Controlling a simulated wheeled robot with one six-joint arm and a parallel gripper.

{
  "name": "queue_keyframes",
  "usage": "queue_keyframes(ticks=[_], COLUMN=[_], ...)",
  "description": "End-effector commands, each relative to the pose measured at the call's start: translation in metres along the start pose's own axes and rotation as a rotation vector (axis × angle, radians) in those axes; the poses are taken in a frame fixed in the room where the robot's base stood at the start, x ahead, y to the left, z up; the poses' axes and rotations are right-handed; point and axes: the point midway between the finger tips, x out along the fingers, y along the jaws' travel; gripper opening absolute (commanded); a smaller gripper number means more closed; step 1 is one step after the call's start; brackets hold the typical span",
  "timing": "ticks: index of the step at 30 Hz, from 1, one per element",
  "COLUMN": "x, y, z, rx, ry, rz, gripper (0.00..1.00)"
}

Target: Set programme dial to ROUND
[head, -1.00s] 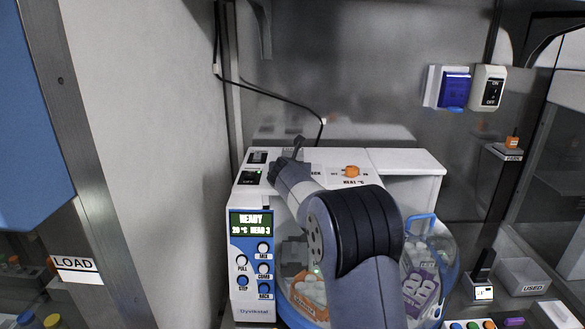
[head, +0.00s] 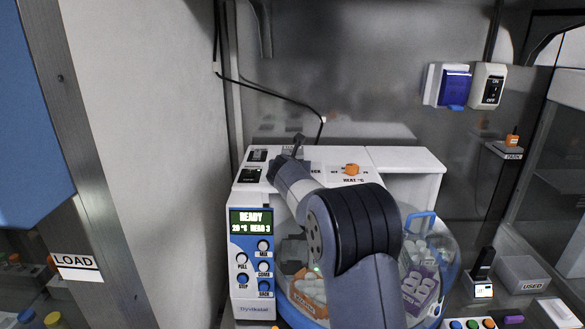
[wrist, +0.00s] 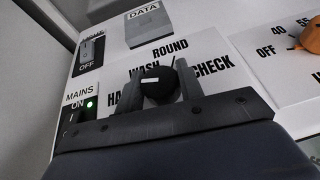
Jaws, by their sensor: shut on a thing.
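The programme dial (wrist: 160,84) is a black round knob on the white top panel of the machine. ROUND is printed above it, WASH to its upper left, CHECK to its right, and a partly hidden label starting HA to its lower left. A white mark on the knob lies on its left side, toward WASH and the HA label. My gripper (wrist: 160,90) is shut on the dial, one finger on each side. In the head view my gripper (head: 297,148) reaches down onto the panel, and my arm hides the dial there.
An orange heat knob (head: 351,169) stands right of the dial. The mains switch (wrist: 88,105), with a green light, and another switch (wrist: 92,49) are on the left. The display (head: 251,221) reads READY, 20 °C, HEAD 3. A grey DATA block (wrist: 148,24) is behind the dial.

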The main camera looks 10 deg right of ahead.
Motion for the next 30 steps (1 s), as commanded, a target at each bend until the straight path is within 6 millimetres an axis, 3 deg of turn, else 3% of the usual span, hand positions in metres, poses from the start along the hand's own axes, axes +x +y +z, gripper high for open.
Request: queue_keyframes(ticks=[8,30], x=[0.0006,0.0005], y=[0.0019,0.0017], z=[-0.0007,0.0015], rx=[0.041,0.259], ry=[-0.001,-0.001], rz=[-0.1,-0.626], gripper=[0.13,0.13])
